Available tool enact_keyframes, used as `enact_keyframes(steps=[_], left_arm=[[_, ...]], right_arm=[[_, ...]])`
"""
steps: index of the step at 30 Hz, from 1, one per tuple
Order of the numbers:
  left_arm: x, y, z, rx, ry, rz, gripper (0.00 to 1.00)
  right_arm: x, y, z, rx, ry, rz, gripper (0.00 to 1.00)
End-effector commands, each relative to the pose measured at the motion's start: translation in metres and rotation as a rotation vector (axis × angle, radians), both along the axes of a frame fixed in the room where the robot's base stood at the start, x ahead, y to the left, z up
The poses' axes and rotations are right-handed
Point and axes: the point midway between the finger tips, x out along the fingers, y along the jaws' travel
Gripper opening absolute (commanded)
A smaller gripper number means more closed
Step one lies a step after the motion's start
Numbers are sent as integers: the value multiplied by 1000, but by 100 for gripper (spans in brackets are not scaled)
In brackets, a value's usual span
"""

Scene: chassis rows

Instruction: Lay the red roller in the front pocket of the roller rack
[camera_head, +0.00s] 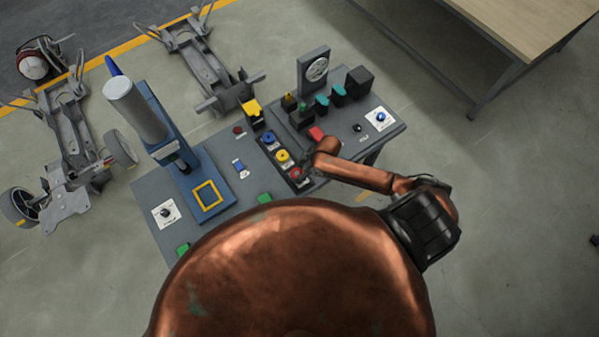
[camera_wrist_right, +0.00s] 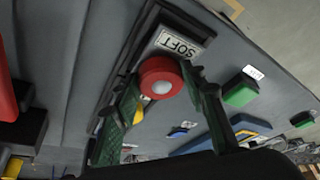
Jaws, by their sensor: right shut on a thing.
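The red roller (camera_head: 296,174) is at the front end of the dark roller rack (camera_head: 276,146) in the head view. My right gripper (camera_head: 302,170) is over it, partly hidden by my arm. In the right wrist view the red roller (camera_wrist_right: 160,78), with a pale hub, sits between the two green fingers of my right gripper (camera_wrist_right: 163,75), which is shut on it. The roller is beside the SOFT label (camera_wrist_right: 178,43); I cannot tell whether it rests fully in the pocket. A blue roller (camera_head: 268,137) and a yellow roller (camera_head: 282,155) are in the rack behind it. My left gripper is out of view.
A blue press (camera_head: 165,125) with a pale cylinder stands to the left. A grey dial stand (camera_head: 315,72) and several small coloured blocks stand behind the rack.

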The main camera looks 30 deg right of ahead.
Motion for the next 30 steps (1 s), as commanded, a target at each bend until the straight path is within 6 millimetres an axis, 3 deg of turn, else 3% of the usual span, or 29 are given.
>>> enact_keyframes(steps=[13,29,30], left_arm=[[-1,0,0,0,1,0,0],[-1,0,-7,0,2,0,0],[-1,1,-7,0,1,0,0]], right_arm=[[0,0,-1,1,-1,1,8],[0,0,-16,1,-1,1,8],[1,1,-16,1,-1,1,39]])
